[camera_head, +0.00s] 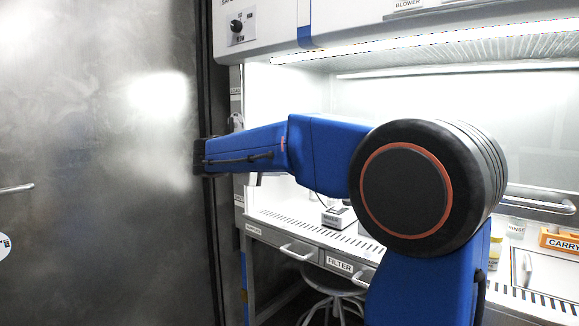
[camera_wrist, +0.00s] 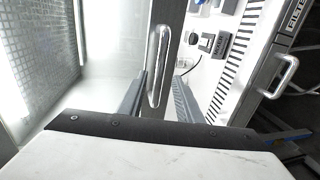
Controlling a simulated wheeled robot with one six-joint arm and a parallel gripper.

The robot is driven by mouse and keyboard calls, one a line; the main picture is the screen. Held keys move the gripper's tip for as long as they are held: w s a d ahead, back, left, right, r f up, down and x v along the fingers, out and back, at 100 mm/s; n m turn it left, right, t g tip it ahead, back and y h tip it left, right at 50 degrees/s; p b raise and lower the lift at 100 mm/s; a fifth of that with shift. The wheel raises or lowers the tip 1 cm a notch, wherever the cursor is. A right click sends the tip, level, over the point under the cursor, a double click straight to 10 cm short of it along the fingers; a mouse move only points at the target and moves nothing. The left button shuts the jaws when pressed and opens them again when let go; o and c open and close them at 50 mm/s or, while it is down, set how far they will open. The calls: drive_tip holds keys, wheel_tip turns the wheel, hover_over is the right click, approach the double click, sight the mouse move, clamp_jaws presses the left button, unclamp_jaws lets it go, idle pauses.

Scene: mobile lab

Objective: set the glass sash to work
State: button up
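The glass sash (camera_head: 535,150) closes the upper part of the lab cabinet's front in the head view; my arm hides much of it. Its metal rail carries a bar handle (camera_head: 540,203) at the right. In the wrist view a bar handle (camera_wrist: 158,65) stands upright on the grey rail (camera_wrist: 172,20). My gripper (camera_wrist: 158,82) is open, with one finger on each side of the handle's lower end. Gaps show between fingers and bar; how deep the bar sits between them I cannot tell. In the head view my arm hides the gripper. Small labels mark the left post (camera_head: 238,150).
A blower and knob panel (camera_head: 240,25) is above. A slotted worktop (camera_head: 300,225) holds a small device (camera_head: 338,217) and, at right, an orange-fronted box (camera_head: 560,240) and bottles. Drawers (camera_head: 340,265) and a stool (camera_head: 333,290) are below. A metal door (camera_head: 100,150) fills the left.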

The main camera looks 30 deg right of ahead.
drive_tip(key=v, duration=1.1)
drive_tip(key=shift+a, duration=0.1)
drive_tip(key=s+d+f+g+y, duration=0.1)
drive_tip(key=s+d+f+y, duration=0.25)
drive_tip(key=s+f, duration=0.5)
drive_tip(key=s+d+f+g+y, duration=0.15)
drive_tip(key=s+f+y, duration=0.25)
drive_tip(key=s+f, duration=0.45)
drive_tip(key=s+a+f+m+t+y, duration=0.1)
drive_tip(key=s+a+f+m+y, duration=0.1)
drive_tip(key=s+f, duration=0.6)
drive_tip(key=s+a+f+m+t+y, duration=0.1)
drive_tip(key=s+a+f+m+y, duration=0.1)
drive_tip(key=s+a+f+y, duration=0.3)
drive_tip(key=s+a+f, duration=0.1)
drive_tip(key=s+f, duration=0.3)
drive_tip(key=shift+d+r, duration=0.1)
